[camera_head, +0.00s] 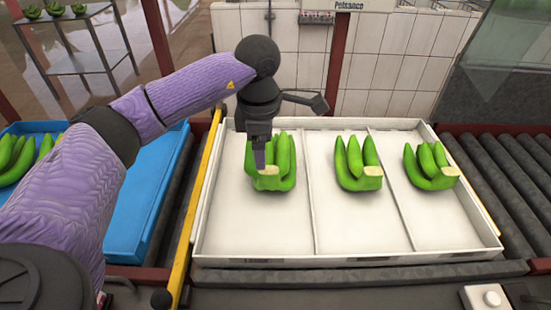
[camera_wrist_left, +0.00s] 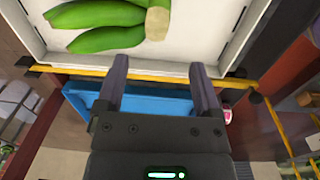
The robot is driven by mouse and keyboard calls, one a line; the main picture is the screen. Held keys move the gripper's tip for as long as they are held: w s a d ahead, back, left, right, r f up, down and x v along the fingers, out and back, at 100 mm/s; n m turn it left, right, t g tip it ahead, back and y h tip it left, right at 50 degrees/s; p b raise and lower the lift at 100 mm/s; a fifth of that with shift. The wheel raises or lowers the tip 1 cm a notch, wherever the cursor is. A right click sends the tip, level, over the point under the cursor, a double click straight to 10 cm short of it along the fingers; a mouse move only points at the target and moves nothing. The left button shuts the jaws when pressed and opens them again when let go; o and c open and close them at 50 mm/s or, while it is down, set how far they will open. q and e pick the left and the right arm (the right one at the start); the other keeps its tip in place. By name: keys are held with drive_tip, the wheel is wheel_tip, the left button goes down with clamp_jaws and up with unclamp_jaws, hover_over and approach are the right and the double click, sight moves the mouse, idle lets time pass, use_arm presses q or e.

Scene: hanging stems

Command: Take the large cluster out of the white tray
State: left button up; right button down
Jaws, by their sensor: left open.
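The white tray (camera_head: 262,236) has three compartments, with one green banana cluster in each. The large cluster (camera_head: 285,165) lies in the left compartment, its pale cut crown facing the front. My left gripper (camera_head: 261,162) comes down in front of this cluster near its crown, hiding part of it. In the left wrist view the two fingers (camera_wrist_left: 160,70) are apart with nothing between them. The large cluster (camera_wrist_left: 108,18) shows beyond the fingertips there, with its crown (camera_wrist_left: 157,22) nearest the gap. My right gripper is not in view.
A middle cluster (camera_head: 358,165) and a right cluster (camera_head: 430,166) lie in the other compartments. A blue tray (camera_head: 150,205) with bananas is at left, past a yellow rail (camera_head: 193,215). Rollers (camera_head: 500,180) run at right. A metal stand (camera_head: 85,60) is at back left.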

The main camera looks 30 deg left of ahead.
sight(267, 170)
use_arm(q)
drive_tip(key=f, duration=0.2)
drive_tip(key=f+b, duration=0.1)
drive_tip(key=f, duration=0.3)
drive_tip(key=shift+w+d+f+b, duration=0.1)
drive_tip(key=shift+w+f+b, duration=0.2)
drive_tip(key=shift+w+f, duration=0.1)
drive_tip(key=shift+f, duration=0.35)
drive_tip(key=shift+r, duration=0.1)
drive_tip(key=shift+c, duration=1.3)
clamp_jaws()
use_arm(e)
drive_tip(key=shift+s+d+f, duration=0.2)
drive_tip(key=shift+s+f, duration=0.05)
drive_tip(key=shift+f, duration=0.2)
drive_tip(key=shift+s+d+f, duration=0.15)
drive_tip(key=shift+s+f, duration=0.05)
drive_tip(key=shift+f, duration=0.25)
